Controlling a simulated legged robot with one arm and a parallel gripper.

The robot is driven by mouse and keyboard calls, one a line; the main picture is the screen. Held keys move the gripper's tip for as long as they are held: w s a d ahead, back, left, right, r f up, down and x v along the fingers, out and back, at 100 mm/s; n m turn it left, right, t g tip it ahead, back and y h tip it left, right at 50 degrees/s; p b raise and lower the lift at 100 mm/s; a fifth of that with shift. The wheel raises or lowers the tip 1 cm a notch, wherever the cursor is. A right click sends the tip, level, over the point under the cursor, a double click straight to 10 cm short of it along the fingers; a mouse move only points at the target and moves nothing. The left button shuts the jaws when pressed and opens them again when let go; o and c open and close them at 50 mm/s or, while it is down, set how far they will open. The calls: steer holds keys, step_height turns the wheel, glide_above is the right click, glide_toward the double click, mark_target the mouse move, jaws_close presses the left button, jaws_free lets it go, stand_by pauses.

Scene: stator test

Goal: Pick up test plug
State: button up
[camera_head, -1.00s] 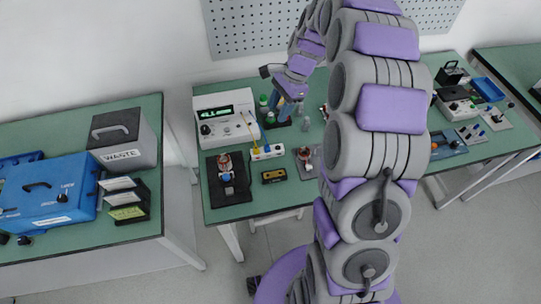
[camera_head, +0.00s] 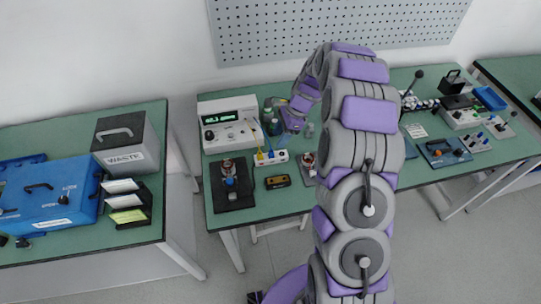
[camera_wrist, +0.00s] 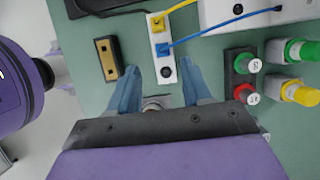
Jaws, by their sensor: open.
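A white socket strip (camera_wrist: 161,44) lies on the green bench in the wrist view, with a yellow plug (camera_wrist: 158,20) and a blue plug (camera_wrist: 165,48) in it, each with a lead. Which one is the test plug I cannot tell. The strip also shows in the head view (camera_head: 271,158). My gripper (camera_wrist: 158,68) is open, its blue fingers on either side of the strip's near end, below the blue plug in the picture. Whether they touch anything is unclear. A small round object (camera_wrist: 152,105) shows between the finger bases, partly hidden by my gripper.
A black box with a gold face (camera_wrist: 107,59) lies left of the strip. A rack with green and red caps (camera_wrist: 242,75) and green- and yellow-capped bottles (camera_wrist: 298,92) stand right. A white meter (camera_head: 229,121) stands behind the strip. A waste bin (camera_head: 125,144) is on the left table.

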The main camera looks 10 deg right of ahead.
mark_target(272, 150)
steer(key=x, duration=0.3)
steer(key=shift+f+b, duration=0.55)
steer(key=shift+f, duration=0.15)
steer(key=b+x, duration=0.1)
steer(key=x, duration=0.3)
steer(key=shift+w, duration=0.15)
jaws_close()
steer(key=shift+r, duration=0.1)
steer(key=shift+r, duration=0.4)
step_height(272, 150, up, 3)
steer(key=shift+f+p, duration=0.1)
steer(key=shift+p, duration=0.55)
steer(key=s+d+r+p, duration=0.1)
steer(key=s+d+p, duration=0.1)
steer(key=s, duration=1.4)
steer(key=shift+d+p, duration=0.2)
steer(key=shift+p, duration=0.15)
